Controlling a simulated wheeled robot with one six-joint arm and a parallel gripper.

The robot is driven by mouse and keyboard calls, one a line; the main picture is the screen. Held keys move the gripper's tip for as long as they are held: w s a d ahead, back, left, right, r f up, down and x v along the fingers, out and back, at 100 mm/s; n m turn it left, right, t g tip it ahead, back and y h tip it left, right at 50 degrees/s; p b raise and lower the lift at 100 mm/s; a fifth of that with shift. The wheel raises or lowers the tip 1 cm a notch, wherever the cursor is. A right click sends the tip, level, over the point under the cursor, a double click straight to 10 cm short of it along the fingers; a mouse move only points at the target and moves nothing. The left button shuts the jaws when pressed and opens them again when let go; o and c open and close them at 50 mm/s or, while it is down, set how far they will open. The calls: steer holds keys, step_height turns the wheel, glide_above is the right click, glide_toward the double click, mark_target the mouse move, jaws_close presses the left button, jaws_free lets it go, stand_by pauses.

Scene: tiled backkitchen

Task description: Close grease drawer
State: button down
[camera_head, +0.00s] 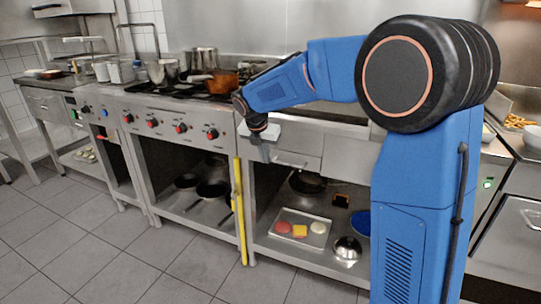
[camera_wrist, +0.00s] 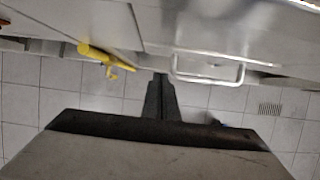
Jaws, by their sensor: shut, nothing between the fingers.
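The grease drawer (camera_head: 299,139) is a steel front with a bar handle (camera_head: 290,162) below the cooking top, right of the yellow pipe. My gripper (camera_head: 267,154) points down in front of the drawer's left part, and hides some of it. In the wrist view the handle (camera_wrist: 208,80) is a pale loop just right of my gripper (camera_wrist: 160,77). The fingers are together and hold nothing. They look apart from the handle. I cannot tell how far the drawer stands out.
A yellow pipe (camera_head: 240,208) runs down left of the drawer. A shelf below holds a tray (camera_head: 300,231) with food pieces, a pan (camera_head: 308,182) and a steel dome (camera_head: 347,249). A stove (camera_head: 178,128) with red knobs stands at left. The tiled floor (camera_head: 100,235) in front is clear.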

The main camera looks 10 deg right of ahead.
steer(key=s+v, duration=0.1)
steer(key=v, duration=0.9)
steer(key=s+d+m, duration=0.5)
steer(key=s+m, duration=0.1)
steer(key=s, duration=0.3)
steer(key=s+d+f+m+y, duration=0.1)
steer(key=s+d+f+m, duration=0.1)
steer(key=s+m, duration=0.5)
steer(key=s+d+f+m, duration=0.3)
steer(key=s+m, duration=0.5)
steer(key=s, duration=0.5)
steer(key=s+d+f+m+t+y, duration=0.1)
steer(key=s+d+f+m, duration=0.2)
steer(key=s, duration=0.7)
step_height(320, 180, down, 2)
steer(key=m, duration=0.4)
steer(key=shift+s+d+m+y, duration=0.2)
steer(key=shift+m+y, duration=0.1)
steer(key=shift+m, duration=0.1)
steer(key=shift+f, duration=0.15)
